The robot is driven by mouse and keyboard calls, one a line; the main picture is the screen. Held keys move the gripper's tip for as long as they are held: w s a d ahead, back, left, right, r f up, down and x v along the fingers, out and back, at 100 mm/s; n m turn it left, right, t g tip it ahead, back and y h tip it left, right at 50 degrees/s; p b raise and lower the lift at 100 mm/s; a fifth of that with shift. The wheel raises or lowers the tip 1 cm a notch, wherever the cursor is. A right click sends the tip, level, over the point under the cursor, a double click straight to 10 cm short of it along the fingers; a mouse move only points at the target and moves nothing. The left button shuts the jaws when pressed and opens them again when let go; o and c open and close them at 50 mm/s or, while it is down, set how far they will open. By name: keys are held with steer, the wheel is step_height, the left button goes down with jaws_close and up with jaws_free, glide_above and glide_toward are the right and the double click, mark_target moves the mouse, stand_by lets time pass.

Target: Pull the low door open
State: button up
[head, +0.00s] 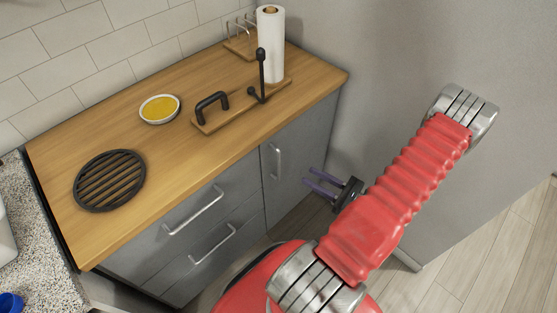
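The low door (297,178) is a grey cabinet front with a vertical metal bar handle (277,161), under the right end of the wooden counter. It looks shut, flush with the cabinet front. My gripper (308,178) has two purple fingers with a gap between them and nothing in it. In the picture its fingertips are to the right of the handle and a little lower, and they point left towards it. They appear apart from the handle; the depth between them is hard to judge. My red arm hides the floor and part of the cabinet's lower right.
Two drawers with bar handles (193,211) are left of the door. The wooden counter (215,150) holds a black round trivet (110,180), a yellow-filled dish (159,108), a board with a black handle and a paper towel roll (271,45). A grey wall (370,90) stands to the right.

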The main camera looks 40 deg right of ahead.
stand_by(0.3)
steer(key=x, duration=1.4)
stand_by(0.3)
steer(key=shift+s, duration=0.1)
jaws_close()
stand_by(0.4)
